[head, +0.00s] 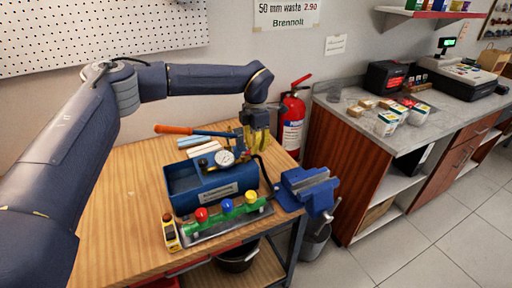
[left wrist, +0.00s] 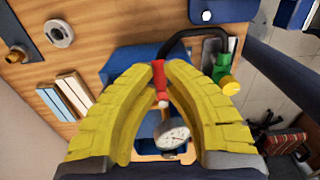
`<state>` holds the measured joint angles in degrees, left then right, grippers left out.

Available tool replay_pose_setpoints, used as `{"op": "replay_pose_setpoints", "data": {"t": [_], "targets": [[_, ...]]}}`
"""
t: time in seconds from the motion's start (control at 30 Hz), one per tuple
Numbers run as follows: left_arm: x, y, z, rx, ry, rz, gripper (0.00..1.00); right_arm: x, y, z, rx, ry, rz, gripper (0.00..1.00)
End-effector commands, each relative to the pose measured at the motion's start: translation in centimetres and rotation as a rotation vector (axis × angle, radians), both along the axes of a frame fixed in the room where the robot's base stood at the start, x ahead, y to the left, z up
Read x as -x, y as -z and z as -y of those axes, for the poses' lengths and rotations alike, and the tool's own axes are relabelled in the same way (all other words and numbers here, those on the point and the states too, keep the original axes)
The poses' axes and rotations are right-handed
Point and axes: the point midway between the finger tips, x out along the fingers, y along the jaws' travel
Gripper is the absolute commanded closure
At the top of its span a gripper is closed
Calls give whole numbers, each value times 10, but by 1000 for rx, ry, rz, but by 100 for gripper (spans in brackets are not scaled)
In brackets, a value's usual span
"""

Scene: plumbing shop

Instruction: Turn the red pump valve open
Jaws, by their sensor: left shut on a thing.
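The blue test pump (head: 190,194) stands on the wooden bench, with a round white pressure gauge (head: 225,158) on it. The gauge also shows in the left wrist view (left wrist: 173,134). The red pump valve (left wrist: 158,78) shows as a red lever between my yellow fingertips in the left wrist view. My left gripper (head: 258,143) is over the back right of the pump, and its fingers (left wrist: 163,72) are shut on the red valve. My right gripper is in neither view.
The pump's orange-red handle (head: 172,130) reaches left. A blue vise (head: 306,187) is at the bench's right edge. The left bench top is clear.

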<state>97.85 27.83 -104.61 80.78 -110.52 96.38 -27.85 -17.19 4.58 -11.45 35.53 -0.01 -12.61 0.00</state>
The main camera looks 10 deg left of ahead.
Motion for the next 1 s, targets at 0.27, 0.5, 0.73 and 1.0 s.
{"op": "replay_pose_setpoints", "data": {"t": [0.27, 0.5, 0.73, 1.0], "targets": [[0, 1, -1, -1, -14, -2, 100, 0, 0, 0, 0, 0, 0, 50], [0, 1, -1, -1, -13, -2, 88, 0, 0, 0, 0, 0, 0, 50], [0, 1, -1, 0, -13, -1, 78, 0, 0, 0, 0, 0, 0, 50], [-1, -12, 0, 0, -13, 1, 78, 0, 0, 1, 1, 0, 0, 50]]}}
